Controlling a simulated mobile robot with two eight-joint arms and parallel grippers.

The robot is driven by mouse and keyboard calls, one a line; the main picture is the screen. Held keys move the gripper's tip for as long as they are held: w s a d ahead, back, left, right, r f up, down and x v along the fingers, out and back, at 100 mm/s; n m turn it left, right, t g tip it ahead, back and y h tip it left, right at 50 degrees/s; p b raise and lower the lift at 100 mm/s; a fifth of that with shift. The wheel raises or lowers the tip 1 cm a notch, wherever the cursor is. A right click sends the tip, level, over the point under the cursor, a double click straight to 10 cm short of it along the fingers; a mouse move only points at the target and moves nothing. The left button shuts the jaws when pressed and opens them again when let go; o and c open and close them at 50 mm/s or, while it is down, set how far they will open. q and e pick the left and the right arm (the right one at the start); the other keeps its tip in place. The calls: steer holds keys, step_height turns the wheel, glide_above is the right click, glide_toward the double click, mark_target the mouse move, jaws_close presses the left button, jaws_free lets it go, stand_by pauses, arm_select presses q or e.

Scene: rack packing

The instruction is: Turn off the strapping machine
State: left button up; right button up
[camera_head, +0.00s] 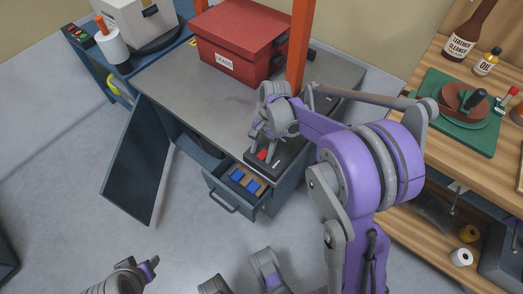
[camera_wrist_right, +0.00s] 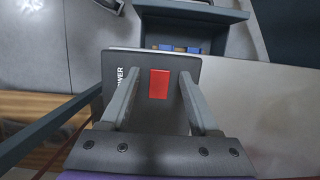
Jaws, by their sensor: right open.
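The strapping machine (camera_head: 225,100) has a grey metal top, an orange-red upright arch and a dark cabinet below. Its power panel (camera_head: 295,155) is a dark plate at the front edge of the top. A red rocker switch (camera_wrist_right: 159,84) sits on this panel beside the word POWER in the right wrist view. My right gripper (camera_wrist_right: 158,100) is open, its fingers on either side of the switch. In the head view the right gripper (camera_head: 264,146) is over the panel; contact cannot be told. My left gripper (camera_head: 148,268) is at the bottom left, away from the machine.
A red box (camera_head: 240,42) labelled LEADS sits on the machine top. An open drawer (camera_head: 238,190) and an open cabinet door (camera_head: 150,160) stick out in front. A wooden bench (camera_head: 440,145) with bottles and a green mat stands at the right.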

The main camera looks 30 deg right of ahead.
steer(key=p+v, duration=0.2)
steer(key=v, duration=0.8)
steer(key=shift+r, duration=0.45)
